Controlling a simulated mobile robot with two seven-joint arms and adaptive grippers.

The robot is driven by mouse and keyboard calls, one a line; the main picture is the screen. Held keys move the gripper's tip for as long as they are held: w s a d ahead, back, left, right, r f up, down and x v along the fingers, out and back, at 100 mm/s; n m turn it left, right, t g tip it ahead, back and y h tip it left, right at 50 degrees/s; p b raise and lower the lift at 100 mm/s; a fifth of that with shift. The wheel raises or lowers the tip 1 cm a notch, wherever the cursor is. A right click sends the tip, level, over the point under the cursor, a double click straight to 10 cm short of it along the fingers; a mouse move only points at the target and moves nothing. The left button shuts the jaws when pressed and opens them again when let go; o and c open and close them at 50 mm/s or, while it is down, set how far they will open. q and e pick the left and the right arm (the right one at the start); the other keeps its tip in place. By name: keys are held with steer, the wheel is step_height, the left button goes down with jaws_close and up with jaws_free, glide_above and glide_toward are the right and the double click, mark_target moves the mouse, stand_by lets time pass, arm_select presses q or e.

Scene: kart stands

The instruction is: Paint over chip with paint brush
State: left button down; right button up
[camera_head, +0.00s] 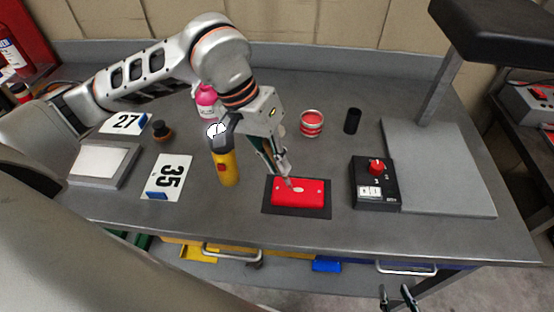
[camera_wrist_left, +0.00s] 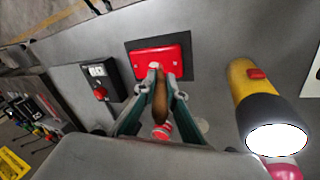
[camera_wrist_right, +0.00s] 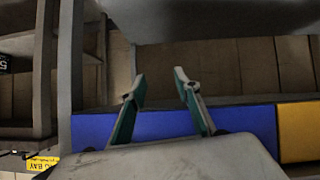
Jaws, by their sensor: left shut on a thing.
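A red panel (camera_head: 311,199) lies on a dark mat (camera_head: 269,207) on the workbench, with a small pale chip (camera_head: 298,189) near its upper middle. My left gripper (camera_head: 284,168) is shut on the paint brush, above the panel's upper left. In the left wrist view the brush's brown handle (camera_wrist_left: 160,98) is between the fingers and its end reaches to the red panel (camera_wrist_left: 170,59), over or beside the chip. I cannot tell if it touches. An open can of red paint (camera_head: 311,124) stands behind the panel. My right gripper (camera_wrist_right: 160,90) is open and empty, low in front of the bench.
A yellow flashlight (camera_head: 229,168) stands left of the panel, with a pink bottle (camera_head: 206,100) behind it. A black switch box (camera_head: 375,190) is to the right. Number plates, a black cylinder (camera_head: 352,121) and a grey stand plate (camera_head: 440,170) are also on the bench (camera_head: 230,215).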

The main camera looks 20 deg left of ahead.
arm_select(q)
steer(key=shift+d, duration=0.15)
steer(key=shift+w+d, duration=0.25)
steer(key=shift+d, duration=0.35)
steer(key=shift+w+d+b, duration=0.2)
steer(key=shift+d+b, duration=0.2)
steer(key=shift+d, duration=0.3)
steer(key=shift+a, duration=0.2)
steer(key=shift+s+a, duration=0.25)
steer(key=shift+a, duration=0.3)
steer(key=shift+a+b, duration=0.1)
steer(key=shift+b, duration=0.2)
